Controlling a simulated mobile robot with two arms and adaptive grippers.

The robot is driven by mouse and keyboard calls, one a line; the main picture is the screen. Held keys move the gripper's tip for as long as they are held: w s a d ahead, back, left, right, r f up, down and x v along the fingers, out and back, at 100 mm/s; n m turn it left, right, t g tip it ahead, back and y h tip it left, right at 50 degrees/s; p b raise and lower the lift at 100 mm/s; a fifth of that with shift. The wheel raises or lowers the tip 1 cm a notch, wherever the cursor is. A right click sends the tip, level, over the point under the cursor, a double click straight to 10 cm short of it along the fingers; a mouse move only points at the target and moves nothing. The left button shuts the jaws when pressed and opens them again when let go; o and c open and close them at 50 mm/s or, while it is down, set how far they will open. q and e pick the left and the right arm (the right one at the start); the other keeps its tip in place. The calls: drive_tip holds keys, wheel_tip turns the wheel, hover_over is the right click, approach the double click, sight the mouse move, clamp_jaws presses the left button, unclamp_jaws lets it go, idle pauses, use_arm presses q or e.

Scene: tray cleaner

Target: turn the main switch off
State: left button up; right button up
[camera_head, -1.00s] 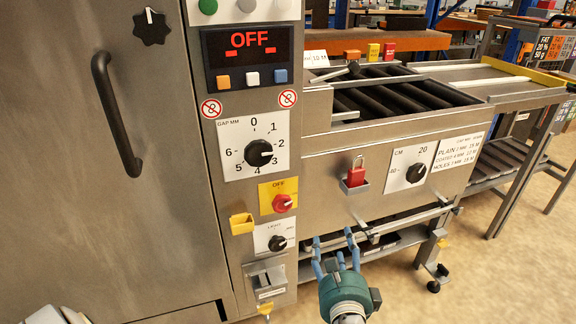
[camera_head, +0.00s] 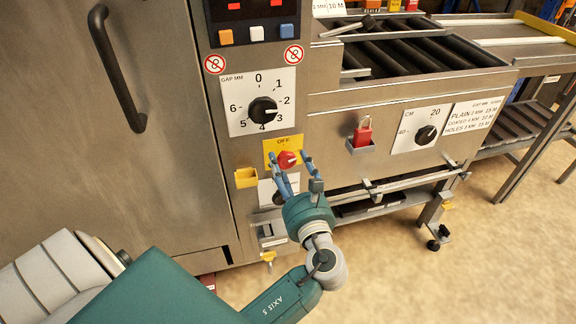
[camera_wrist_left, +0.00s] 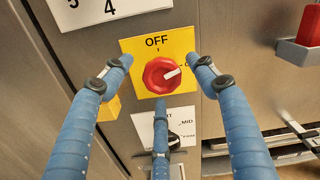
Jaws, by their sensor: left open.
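The main switch is a red knob (camera_head: 287,160) on a yellow plate (camera_head: 270,145) marked OFF, on the front of the steel machine. In the left wrist view the red knob (camera_wrist_left: 161,75) has a white mark pointing right and slightly up, away from the OFF label at the top. My left gripper (camera_head: 290,165) is open in front of the plate. In the left wrist view its blue fingers (camera_wrist_left: 160,75) stand on both sides of the knob and one below. I cannot tell whether they touch it. My right gripper is not in view.
The gap dial (camera_head: 262,110) is above the switch, and a light switch plate (camera_wrist_left: 165,128) is below. A yellow holder (camera_head: 246,178) is at the left. A red padlock (camera_head: 362,133) in a small tray and the CM dial (camera_head: 425,135) are at the right.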

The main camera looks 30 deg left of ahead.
use_arm(q)
drive_tip(key=shift+w+a, duration=0.25)
drive_tip(key=c, duration=1.1)
drive_tip(key=shift+c, duration=0.2)
